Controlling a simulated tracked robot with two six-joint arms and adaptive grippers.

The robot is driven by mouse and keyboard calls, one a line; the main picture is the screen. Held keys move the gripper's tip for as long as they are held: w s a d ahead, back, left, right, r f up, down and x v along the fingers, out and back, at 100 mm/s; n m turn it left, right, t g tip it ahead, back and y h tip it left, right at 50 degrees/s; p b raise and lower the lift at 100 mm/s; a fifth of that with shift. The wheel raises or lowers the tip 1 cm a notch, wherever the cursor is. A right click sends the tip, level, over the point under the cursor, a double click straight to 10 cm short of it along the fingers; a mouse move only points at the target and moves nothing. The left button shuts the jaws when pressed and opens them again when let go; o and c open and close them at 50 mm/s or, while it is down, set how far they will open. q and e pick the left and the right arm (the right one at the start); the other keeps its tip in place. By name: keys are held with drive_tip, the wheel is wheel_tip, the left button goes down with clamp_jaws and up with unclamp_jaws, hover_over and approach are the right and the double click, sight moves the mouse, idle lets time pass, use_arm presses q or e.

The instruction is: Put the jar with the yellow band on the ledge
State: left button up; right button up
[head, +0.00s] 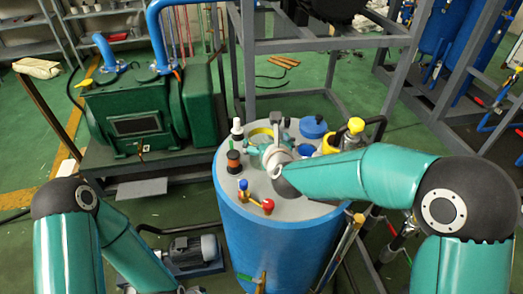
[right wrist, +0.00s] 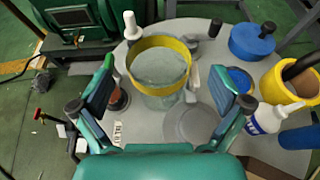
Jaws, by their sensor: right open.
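The clear jar with the yellow band (right wrist: 160,88) stands upright on the grey top of a blue drum (head: 270,235). In the head view the jar (head: 258,132) is partly hidden by my right gripper (head: 268,147). In the right wrist view my right gripper (right wrist: 160,75) is open, with one finger on each side of the jar and gaps between the fingers and the glass. I cannot tell which surface is the ledge. My left arm enters at the lower left of the head view; its gripper is outside the frame.
Close around the jar stand a white bottle (head: 237,128), a dark-topped red container (head: 234,161), a blue lidded container (head: 313,127) and a yellow container (right wrist: 291,80). Valve handles (head: 267,205) stick up at the front edge. A green machine (head: 140,115) stands behind left.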

sight(260, 132)
drive_tip(key=shift+p+x, duration=1.1)
drive_tip(key=shift+x, duration=1.5)
drive_tip(key=shift+a+f, duration=0.1)
drive_tip(key=shift+f, duration=0.05)
drive_tip(key=shift+c, duration=0.3)
drive_tip(key=c, duration=1.8)
